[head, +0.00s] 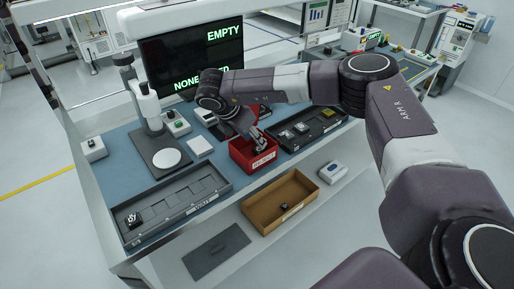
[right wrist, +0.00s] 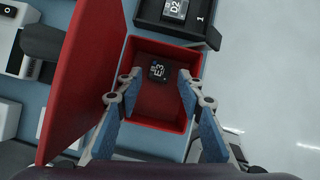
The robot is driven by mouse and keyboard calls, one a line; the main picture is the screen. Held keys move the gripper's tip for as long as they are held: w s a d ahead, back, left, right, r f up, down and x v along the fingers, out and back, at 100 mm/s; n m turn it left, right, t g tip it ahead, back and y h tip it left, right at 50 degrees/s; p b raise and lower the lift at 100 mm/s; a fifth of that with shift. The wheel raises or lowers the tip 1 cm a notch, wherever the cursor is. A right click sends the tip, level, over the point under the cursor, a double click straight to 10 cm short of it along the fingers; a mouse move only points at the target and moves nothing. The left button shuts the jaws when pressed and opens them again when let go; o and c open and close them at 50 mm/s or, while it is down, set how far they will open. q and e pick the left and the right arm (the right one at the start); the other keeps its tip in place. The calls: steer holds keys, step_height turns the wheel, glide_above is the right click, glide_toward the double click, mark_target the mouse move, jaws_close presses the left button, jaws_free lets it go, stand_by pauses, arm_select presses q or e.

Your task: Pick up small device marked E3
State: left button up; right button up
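The small black device marked E3 (right wrist: 157,71) lies on the floor of the red bin (right wrist: 160,118), near its far end in the right wrist view. In the head view the red bin (head: 240,153) stands at the front of the blue bench, and the device in it is hidden. My right gripper (right wrist: 156,88) is open. Its fingers are apart on either side of the device, above or just inside the bin; how deep I cannot tell. Nothing is between the fingers. In the head view my right gripper (head: 262,142) shows at the bin. My left gripper is not in view.
A red panel (right wrist: 85,70) stands beside the bin. A black tray (head: 337,121) with several devices sits right of the bin; one is marked D2 (right wrist: 175,8). Left are another black tray (head: 215,190) and a microscope (head: 147,105). A cardboard box (head: 255,214) is lower.

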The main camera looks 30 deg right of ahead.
mark_target(258, 151)
steer(key=shift+s+d+f+p, duration=0.25)
steer(key=shift+d+f+p, duration=0.1)
steer(key=shift+f+p, duration=0.25)
steer(key=x, duration=0.1)
steer(key=p+x, duration=0.1)
steer(key=x, duration=0.1)
steer(key=shift+w+a+f, duration=0.15)
steer(key=shift+w+f, duration=0.1)
steer(key=shift+f, duration=0.2)
steer(key=shift+w+f, duration=0.1)
steer(key=shift+f, duration=0.2)
steer(key=c, duration=0.6)
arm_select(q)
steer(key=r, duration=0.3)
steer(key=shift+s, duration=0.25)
arm_select(e)
steer(key=shift+c, duration=0.7)
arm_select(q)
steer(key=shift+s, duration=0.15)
arm_select(e)
steer(key=shift+r, duration=0.1)
